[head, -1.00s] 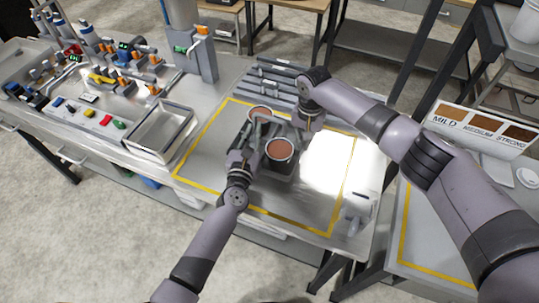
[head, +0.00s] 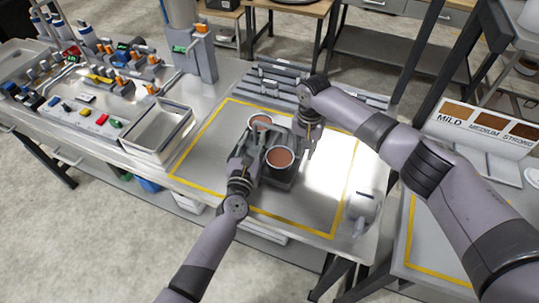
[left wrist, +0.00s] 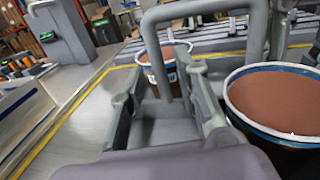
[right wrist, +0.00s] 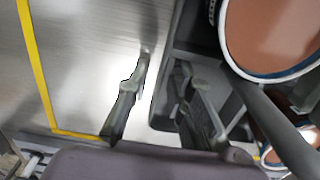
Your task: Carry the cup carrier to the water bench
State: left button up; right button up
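The grey cup carrier (head: 283,181) stands inside the yellow outline on the metal bench (head: 215,160). It holds two cups of brown contents, a front cup (head: 280,160) and a rear cup (head: 260,122), both upright. Its arched handle shows in the left wrist view (left wrist: 256,30). My left gripper (head: 246,160) is at the carrier's left side; its fingers (left wrist: 165,100) are spread apart. My right gripper (head: 304,142) is at the right side; its fingers (right wrist: 163,100) are spread, one outside over bare bench, the other by the carrier's edge. Contact is unclear.
A metal bin (head: 160,132) and a tray of valves and coloured blocks (head: 95,95) are on the left. Grey slats (head: 280,82) lie behind the carrier. A MILD/MEDIUM/STRONG sign (head: 485,125) stands over another outlined surface at the right. Bare bench lies around the carrier.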

dwell(0.3)
pick_arm(q)
jog(key=shift+s+a+f, duration=0.1)
jog(key=shift+s, duration=0.25)
jog(key=s, duration=0.3)
jog(key=s+a, duration=0.1)
jog(key=s, duration=0.3)
jog(key=s+a, duration=0.1)
jog(key=s, duration=0.2)
jog(key=shift+s, duration=0.5)
pick_arm(e)
jog(key=shift+r, duration=0.2)
notch_tip(320, 180, up, 12)
jog(key=shift+f, duration=0.2)
